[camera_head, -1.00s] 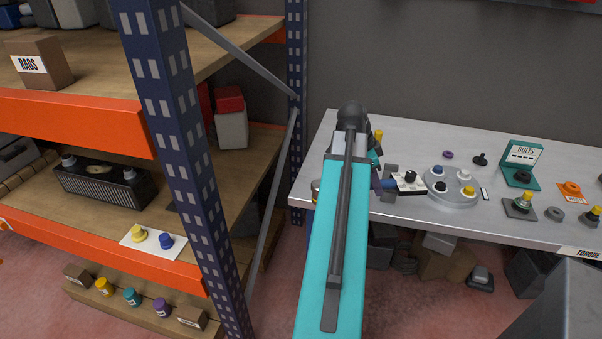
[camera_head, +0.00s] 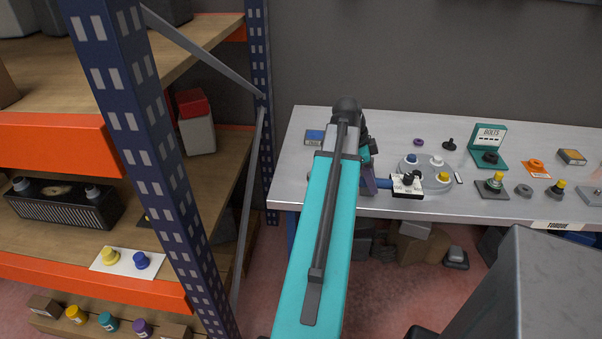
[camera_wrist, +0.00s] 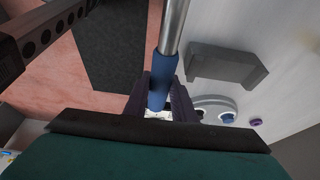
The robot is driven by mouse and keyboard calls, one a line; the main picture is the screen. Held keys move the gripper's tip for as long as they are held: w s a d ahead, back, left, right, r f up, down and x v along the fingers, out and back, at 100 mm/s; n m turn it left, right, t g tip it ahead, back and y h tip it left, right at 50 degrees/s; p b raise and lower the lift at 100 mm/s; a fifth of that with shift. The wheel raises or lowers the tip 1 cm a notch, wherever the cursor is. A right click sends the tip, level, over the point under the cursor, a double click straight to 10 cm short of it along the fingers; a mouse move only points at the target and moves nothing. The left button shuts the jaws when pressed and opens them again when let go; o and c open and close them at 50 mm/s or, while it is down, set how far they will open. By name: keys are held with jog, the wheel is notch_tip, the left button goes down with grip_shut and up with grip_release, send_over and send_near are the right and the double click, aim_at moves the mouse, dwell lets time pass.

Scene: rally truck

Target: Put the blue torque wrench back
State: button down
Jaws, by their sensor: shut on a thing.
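My gripper (camera_head: 371,183) is over the front left part of the bench in the head view. In the wrist view its purple fingers (camera_wrist: 160,100) are shut around the blue handle (camera_wrist: 163,75) of the torque wrench. A silver shaft (camera_wrist: 174,25) runs from the handle out of the top of the wrist view. In the head view a short blue stretch (camera_head: 384,183) shows beside the fingers, with a black-and-white block (camera_head: 407,186) at its right end. The wrench's far end is hidden. A "TORQUE" label (camera_head: 562,225) is on the bench's front edge at right.
The bench (camera_head: 330,190) carries a round grey tray (camera_head: 434,181) with caps, a teal "BOLTS" holder (camera_head: 489,140) and several small parts. A shelf rack post (camera_head: 150,150) stands left. A grey box-like surface (camera_head: 540,290) fills the lower right. A grey bracket (camera_wrist: 225,65) lies beside the wrench.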

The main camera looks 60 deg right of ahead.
jog(key=w+d+p, duration=0.1)
jog(key=w+d, duration=0.1)
jog(key=w, duration=0.1)
jog(key=w+d+p, duration=0.1)
jog(key=w+d, duration=0.1)
jog(key=w, duration=0.2)
jog(key=w+d+f+p, duration=0.1)
jog(key=w+d, duration=0.1)
jog(key=w, duration=0.1)
jog(key=shift+w, duration=0.35)
jog(key=shift+w+d, duration=0.1)
jog(key=shift+w, duration=0.3)
jog(key=shift+w+p, duration=0.1)
jog(key=shift+p, duration=0.2)
jog(key=shift+w+d, duration=0.35)
jog(key=shift+w, duration=0.1)
jog(key=shift+w+d+f+p, duration=0.15)
jog(key=shift+w+d+p, duration=0.3)
jog(key=shift+w, duration=0.3)
jog(key=shift+s+a+f+p, duration=0.1)
jog(key=shift+f+p, duration=0.15)
jog(key=shift+f, duration=0.2)
jog(key=shift+s+a+f+p, duration=0.1)
jog(key=shift+f+p, duration=0.1)
jog(key=shift+f, duration=0.2)
jog(key=shift+w+f, duration=0.1)
jog(key=shift+f, duration=0.7)
jog(key=c, duration=1.5)
grip_release()
